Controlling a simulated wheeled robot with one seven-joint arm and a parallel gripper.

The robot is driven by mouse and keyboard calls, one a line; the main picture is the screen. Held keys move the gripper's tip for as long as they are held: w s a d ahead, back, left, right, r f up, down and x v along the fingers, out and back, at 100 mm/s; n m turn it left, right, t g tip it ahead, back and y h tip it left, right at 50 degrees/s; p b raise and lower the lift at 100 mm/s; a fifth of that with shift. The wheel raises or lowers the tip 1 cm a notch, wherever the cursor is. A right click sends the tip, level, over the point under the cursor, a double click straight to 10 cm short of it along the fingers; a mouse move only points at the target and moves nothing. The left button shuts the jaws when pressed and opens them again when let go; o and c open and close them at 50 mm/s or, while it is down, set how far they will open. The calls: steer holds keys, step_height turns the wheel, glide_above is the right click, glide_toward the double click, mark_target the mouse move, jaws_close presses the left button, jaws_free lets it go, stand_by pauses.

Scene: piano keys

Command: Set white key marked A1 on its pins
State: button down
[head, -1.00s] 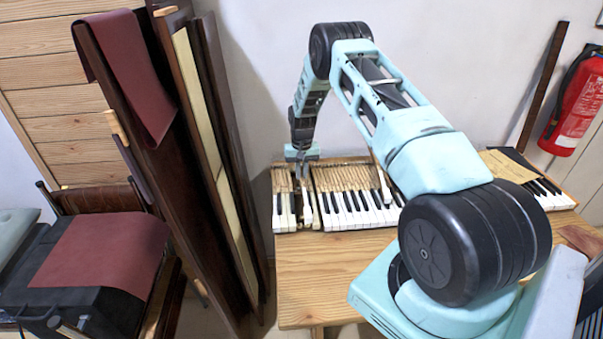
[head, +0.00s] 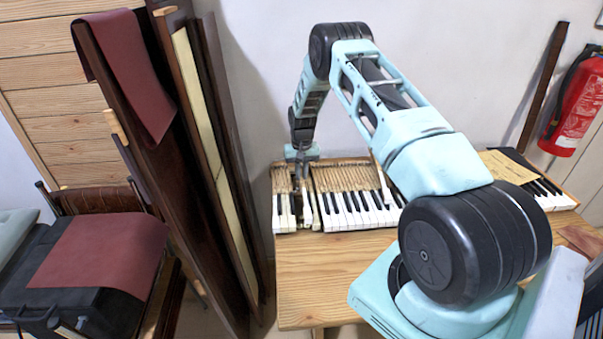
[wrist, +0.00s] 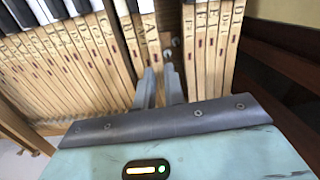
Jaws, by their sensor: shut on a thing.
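My gripper (wrist: 160,84) is shut on a wooden key stick, which appears to be the white key marked A (wrist: 152,38) in the wrist view. Its letter faces up just ahead of the fingers, and its near end is partly hidden between them. A dark gap with round metal pins (wrist: 174,44) lies right beside it on the right. Whether the key sits on its pins or above them, I cannot tell. In the head view my gripper (head: 302,157) is over the back of the keyboard, and a white key front (head: 307,215) shows in the gap below.
Lettered key sticks (wrist: 85,60) stand close on the left of the gap, and more (wrist: 212,50) on the right. The keyboard (head: 350,218) lies on a wooden table (head: 330,275) with a bare front. Tall dark panels (head: 215,130) lean at the left.

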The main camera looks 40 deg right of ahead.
steer(key=shift+f+b, duration=0.5)
steer(key=shift+f, duration=0.15)
steer(key=c, duration=1.8)
jaws_free()
steer(key=shift+r, duration=0.15)
steer(key=shift+r+p, duration=0.55)
steer(key=shift+r, duration=0.45)
steer(key=o, duration=0.5)
steer(key=shift+o, duration=0.2)
